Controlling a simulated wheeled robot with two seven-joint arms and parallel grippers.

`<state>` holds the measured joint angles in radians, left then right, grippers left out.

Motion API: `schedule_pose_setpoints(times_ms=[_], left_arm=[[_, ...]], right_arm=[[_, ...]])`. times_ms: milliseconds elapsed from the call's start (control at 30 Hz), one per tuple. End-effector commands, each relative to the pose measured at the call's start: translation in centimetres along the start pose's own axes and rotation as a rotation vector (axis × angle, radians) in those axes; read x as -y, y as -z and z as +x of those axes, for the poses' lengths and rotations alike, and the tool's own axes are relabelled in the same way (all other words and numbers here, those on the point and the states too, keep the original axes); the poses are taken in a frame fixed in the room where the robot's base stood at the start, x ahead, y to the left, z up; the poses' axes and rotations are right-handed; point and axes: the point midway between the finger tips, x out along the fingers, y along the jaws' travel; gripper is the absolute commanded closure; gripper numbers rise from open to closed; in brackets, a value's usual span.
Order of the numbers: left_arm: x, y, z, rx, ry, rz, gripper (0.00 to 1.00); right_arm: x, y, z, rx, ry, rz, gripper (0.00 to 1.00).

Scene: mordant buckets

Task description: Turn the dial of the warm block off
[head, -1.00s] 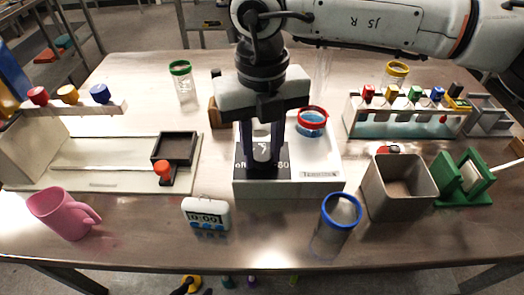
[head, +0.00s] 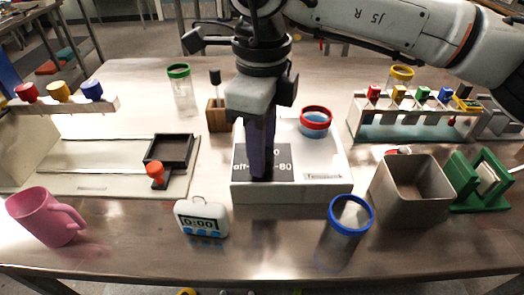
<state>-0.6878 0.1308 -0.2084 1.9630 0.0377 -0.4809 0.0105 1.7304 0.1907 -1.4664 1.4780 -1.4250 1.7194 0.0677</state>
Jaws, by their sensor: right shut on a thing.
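The warm block (head: 292,192) is a white box in the middle of the table. Its dark dial panel (head: 282,168) is marked "off" on the left and "80" on the right. A red-rimmed jar of blue liquid (head: 315,124) stands on the block's right part. My right gripper (head: 260,176) points down over the panel and is shut on the dial. The fingers, seen nearly edge-on, hide the dial, so I cannot tell where it points. My left gripper is not in view.
A blue-rimmed jar (head: 345,222), a grey bin (head: 408,196) and a white timer (head: 202,218) stand in front. A pink mug (head: 45,217) is at the left front. A rack of colour-capped tubes (head: 405,127) stands right. A wooden block (head: 218,116) stands behind left.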

Motion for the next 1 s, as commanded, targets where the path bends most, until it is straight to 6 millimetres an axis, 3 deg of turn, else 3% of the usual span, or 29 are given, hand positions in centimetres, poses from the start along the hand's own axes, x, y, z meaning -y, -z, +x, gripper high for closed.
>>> schedule_pose_setpoints(times_ms=[1000], left_arm=[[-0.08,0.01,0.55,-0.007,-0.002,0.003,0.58]], right_arm=[[-0.06,-0.09,-0.29,0.007,0.006,-0.887,0.93]])
